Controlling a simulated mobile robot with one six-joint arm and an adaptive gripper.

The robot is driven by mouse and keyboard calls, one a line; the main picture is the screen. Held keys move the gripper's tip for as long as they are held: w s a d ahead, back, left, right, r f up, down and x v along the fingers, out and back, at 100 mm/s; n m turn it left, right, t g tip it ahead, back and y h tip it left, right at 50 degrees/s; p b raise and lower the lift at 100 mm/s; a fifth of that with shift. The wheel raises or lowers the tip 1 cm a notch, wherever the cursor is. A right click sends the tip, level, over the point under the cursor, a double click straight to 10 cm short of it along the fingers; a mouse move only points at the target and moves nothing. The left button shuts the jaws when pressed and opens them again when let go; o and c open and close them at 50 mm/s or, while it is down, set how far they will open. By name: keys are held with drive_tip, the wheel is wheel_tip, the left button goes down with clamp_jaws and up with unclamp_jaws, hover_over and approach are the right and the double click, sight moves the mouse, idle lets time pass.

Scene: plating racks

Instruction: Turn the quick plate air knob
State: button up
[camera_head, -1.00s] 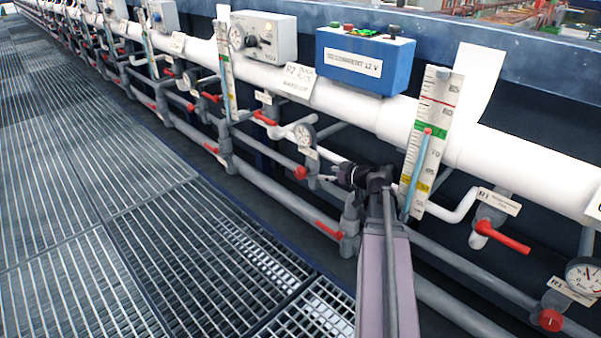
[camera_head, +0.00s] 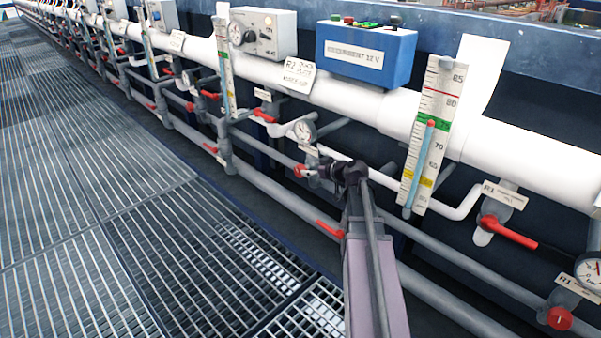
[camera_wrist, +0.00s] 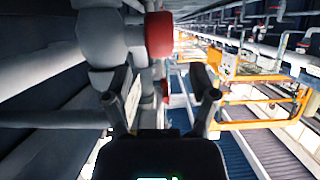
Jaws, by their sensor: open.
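A round red knob (camera_head: 299,171) sits on a grey valve on the lower pipework, below a pressure gauge (camera_head: 304,131). In the wrist view a red knob (camera_wrist: 159,35) on a grey valve body stands ahead of my gripper, above the gap between the fingers. I cannot read a label that names it as the quick plate air knob. My gripper (camera_head: 312,172) is just right of the knob in the head view. In the wrist view my gripper (camera_wrist: 161,96) has its fingers spread and nothing between them. Contact with the knob cannot be seen.
Grey pipes with red lever handles (camera_head: 266,116) run along the rack. A white scale board (camera_head: 431,140) stands right of my arm, and a blue box (camera_head: 365,52) sits above. Another red knob (camera_head: 559,318) is at the lower right. The grating floor (camera_head: 130,230) at left is clear.

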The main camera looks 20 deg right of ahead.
sight(304, 168)
drive_tip(key=shift+b+x, duration=0.85)
drive_tip(key=shift+x, duration=1.9)
clamp_jaws()
